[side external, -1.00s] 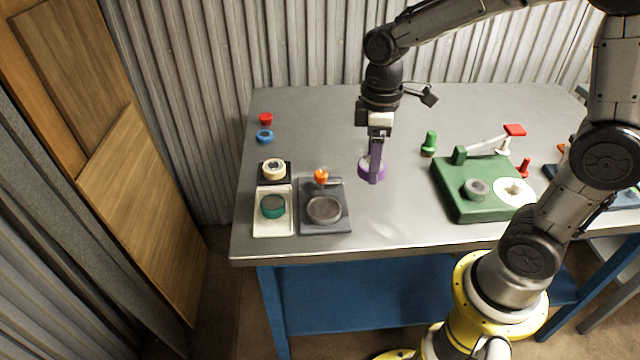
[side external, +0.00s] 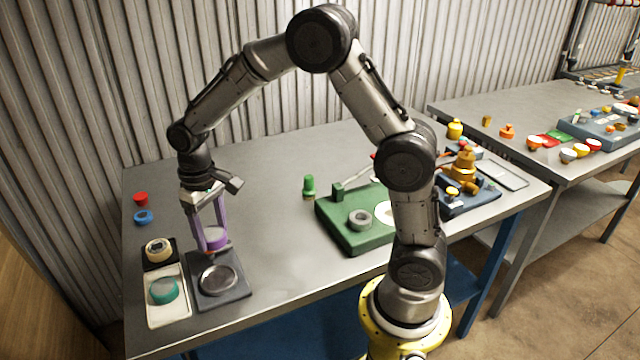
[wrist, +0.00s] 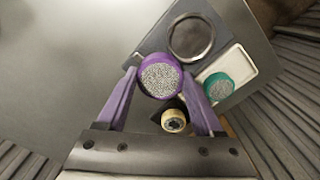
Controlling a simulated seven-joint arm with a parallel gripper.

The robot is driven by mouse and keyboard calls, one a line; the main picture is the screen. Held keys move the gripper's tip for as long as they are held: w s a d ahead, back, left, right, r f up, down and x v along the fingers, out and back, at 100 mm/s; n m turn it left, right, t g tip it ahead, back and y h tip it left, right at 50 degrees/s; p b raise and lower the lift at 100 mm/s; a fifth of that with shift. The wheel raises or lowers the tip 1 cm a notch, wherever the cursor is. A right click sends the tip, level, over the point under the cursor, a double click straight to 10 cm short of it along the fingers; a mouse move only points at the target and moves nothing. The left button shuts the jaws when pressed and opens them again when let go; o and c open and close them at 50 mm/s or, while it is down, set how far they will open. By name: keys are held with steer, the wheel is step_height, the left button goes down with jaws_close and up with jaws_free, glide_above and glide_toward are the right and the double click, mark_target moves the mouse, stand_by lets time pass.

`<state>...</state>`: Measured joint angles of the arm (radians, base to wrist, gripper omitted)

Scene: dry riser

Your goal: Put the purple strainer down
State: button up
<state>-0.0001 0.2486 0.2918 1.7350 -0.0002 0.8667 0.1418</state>
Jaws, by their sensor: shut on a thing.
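The purple strainer (side external: 214,239) is a short round piece with a mesh face. My gripper (side external: 211,244) is shut on it, with one finger on each side. In the wrist view the strainer (wrist: 160,76) sits between the fingertips, mesh toward the camera. It appears raised, by the back edge of a dark grey plate (side external: 234,292) with a round metal ring (side external: 217,280). The exact height above the plate is hard to tell. A small orange part is mostly hidden behind the strainer and fingers.
A white tray (side external: 154,313) holds a teal strainer (side external: 163,290). Behind it a cream ring (side external: 157,249) sits on a black pad. Blue (side external: 144,216) and red (side external: 141,198) parts lie farther back. A green fixture (side external: 345,238) stands right; bare table lies between.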

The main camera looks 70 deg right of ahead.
steer(key=s+d+r+m, duration=0.2)
steer(key=s+d+m, duration=0.3)
steer(key=s+d, duration=0.2)
steer(key=s+d+r+m, duration=0.2)
steer(key=s+d+m, duration=0.4)
steer(key=d, duration=0.4)
steer(key=s+d+r+m, duration=0.1)
steer(key=s+d+m, duration=0.4)
steer(key=s+d, duration=0.3)
steer(key=shift+d+r, duration=0.4)
steer(key=shift+d, duration=0.45)
steer(key=w+d+f, duration=0.4)
steer(key=w+d, duration=0.1)
steer(key=d, duration=0.2)
glide_above(326, 185)
steer(key=f, duration=0.3)
steer(key=a+f, duration=0.1)
steer(key=shift+s+f, duration=0.25)
steer(key=shift+s, duration=0.15)
steer(key=shift+w+d+f, duration=0.3)
steer(key=shift+d+f, duration=0.15)
steer(key=shift+f, duration=1.65)
steer(key=shift+f, duration=0.15)
